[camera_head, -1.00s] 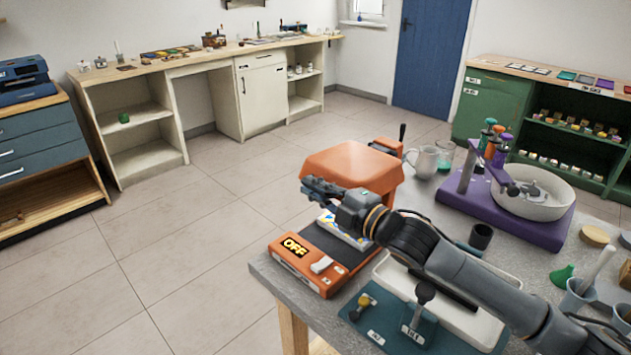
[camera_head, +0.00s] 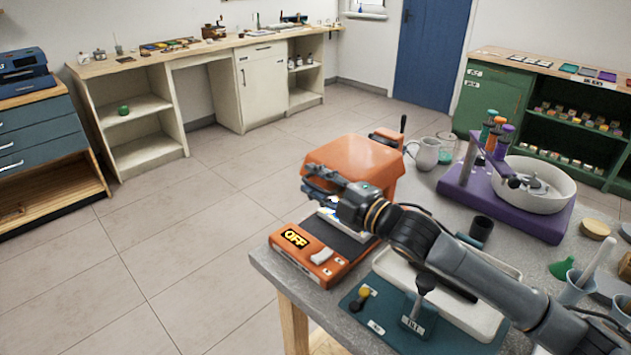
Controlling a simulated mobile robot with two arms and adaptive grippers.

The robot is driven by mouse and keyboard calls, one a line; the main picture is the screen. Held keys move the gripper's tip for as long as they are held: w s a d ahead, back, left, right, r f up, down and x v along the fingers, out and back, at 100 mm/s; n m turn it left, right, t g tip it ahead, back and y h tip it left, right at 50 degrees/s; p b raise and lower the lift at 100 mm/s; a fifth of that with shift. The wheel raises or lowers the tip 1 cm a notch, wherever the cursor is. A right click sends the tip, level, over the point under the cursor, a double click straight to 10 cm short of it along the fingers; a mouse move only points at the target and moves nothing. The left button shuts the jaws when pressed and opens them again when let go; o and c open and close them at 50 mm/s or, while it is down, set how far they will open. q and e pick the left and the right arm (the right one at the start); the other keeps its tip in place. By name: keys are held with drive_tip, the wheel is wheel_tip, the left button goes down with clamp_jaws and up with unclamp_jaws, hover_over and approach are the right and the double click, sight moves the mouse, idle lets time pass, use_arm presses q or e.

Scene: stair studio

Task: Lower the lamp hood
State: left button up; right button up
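The lamp hood (camera_head: 350,156) is an orange, box-like cover at the back of an orange lamp unit on the worktable. It is raised above the unit's dark bed, with a gap between them. The unit's front panel (camera_head: 310,257) has a display reading "OFF" and a white switch. My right gripper (camera_head: 306,180) is at the hood's front left edge, overlapping it in view; I cannot tell whether it touches. Its two fingers look apart, with nothing seen between them. A pale sheet with blue and yellow (camera_head: 328,214) lies on the bed, partly hidden by my arm. My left gripper is not in view.
A white tray (camera_head: 495,325) and a teal plate (camera_head: 362,325) with a stand are below my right arm. The floor left of the table is clear.

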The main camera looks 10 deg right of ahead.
drive_tip(key=v, duration=1.2)
